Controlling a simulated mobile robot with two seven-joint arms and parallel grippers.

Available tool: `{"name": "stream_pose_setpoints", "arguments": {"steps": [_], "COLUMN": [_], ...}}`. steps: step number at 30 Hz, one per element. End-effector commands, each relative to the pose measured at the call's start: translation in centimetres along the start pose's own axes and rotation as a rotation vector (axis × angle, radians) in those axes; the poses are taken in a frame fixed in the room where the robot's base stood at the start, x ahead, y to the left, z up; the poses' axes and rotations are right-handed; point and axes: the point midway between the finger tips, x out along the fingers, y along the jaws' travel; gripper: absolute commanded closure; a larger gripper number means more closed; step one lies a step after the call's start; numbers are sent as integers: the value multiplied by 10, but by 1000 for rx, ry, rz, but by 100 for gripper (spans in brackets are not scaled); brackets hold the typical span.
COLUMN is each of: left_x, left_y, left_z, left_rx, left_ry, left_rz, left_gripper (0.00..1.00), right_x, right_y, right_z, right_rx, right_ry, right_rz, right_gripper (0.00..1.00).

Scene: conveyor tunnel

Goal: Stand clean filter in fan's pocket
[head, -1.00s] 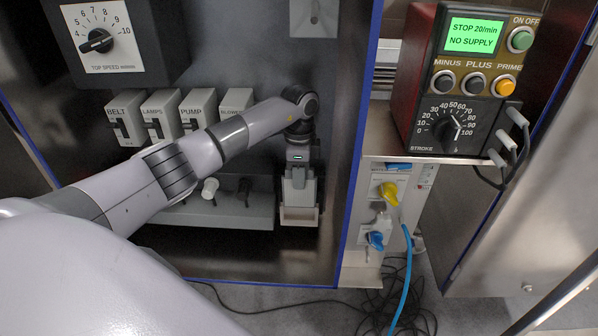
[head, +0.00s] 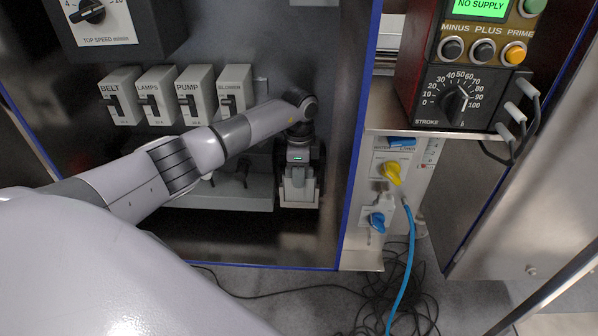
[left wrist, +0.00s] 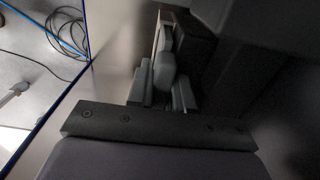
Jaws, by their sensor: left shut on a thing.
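My left gripper (head: 298,183) is low inside the cabinet, to the right of the grey switch ledge, pointing down. A pale piece (head: 299,201) shows at its fingertips, and the gripper is shut on what seems to be the clean filter. Most of the filter is hidden by the hand and fingers. Dark parts flank the hand; I cannot tell whether they belong to the fan. The left wrist view shows the grey fingers (left wrist: 163,72) beside a dark block and a thin pale edge. The fan's pocket cannot be made out clearly, nor whether the filter is in it. My right gripper is not in view.
Breaker boxes (head: 160,95) line the cabinet's back wall above a grey ledge (head: 225,198). The blue-edged cabinet side (head: 352,190) stands close right of the hand.

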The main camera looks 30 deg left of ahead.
Motion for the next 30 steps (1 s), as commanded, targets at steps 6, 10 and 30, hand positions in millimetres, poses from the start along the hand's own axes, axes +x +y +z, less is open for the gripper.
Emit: {"name": "stream_pose_setpoints", "arguments": {"steps": [6,10,30], "left_x": [0,0,-53], "left_y": [0,0,0], "left_z": [0,0,0], "left_rx": [1,1,1], "left_ry": [-1,-1,-1], "left_rz": [0,0,-2], "left_gripper": [50,50,50], "right_x": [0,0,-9], "right_y": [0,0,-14], "right_z": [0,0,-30], "right_rx": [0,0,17], "right_ry": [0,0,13], "right_rz": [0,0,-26], "right_gripper": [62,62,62]}}
